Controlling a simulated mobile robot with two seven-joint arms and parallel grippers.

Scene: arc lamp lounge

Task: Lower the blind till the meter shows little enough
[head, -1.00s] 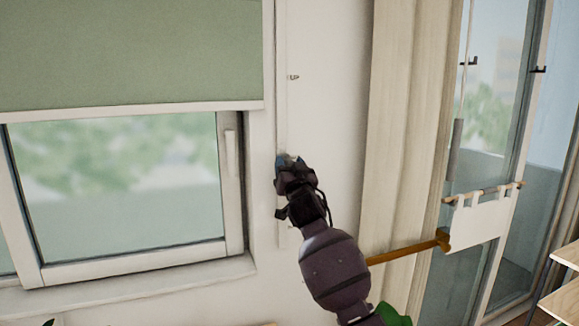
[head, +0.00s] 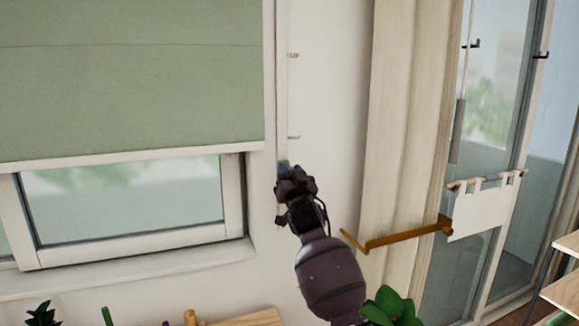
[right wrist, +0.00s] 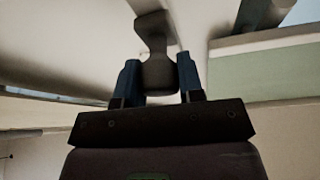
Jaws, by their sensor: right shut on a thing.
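The green blind (head: 130,90) hangs over the window in the head view, its pale bottom bar (head: 130,157) level with the upper part of the glass. A strip of window glass (head: 120,200) shows below it. My right gripper (head: 284,167) is at the narrow vertical rail (head: 283,100) right of the window. In the right wrist view, its blue fingers (right wrist: 160,82) are shut on a dark grey knob (right wrist: 156,68). Small marks (head: 293,137) sit beside the rail, too small to read. I cannot make out a meter. My left gripper is out of view.
A beige curtain (head: 400,130) hangs right of the rail. A brass arm (head: 405,239) sticks out in front of it, close to my right arm. Glass doors (head: 490,120) stand farther right. Plants (head: 390,303) and a wooden surface (head: 240,318) lie along the bottom edge.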

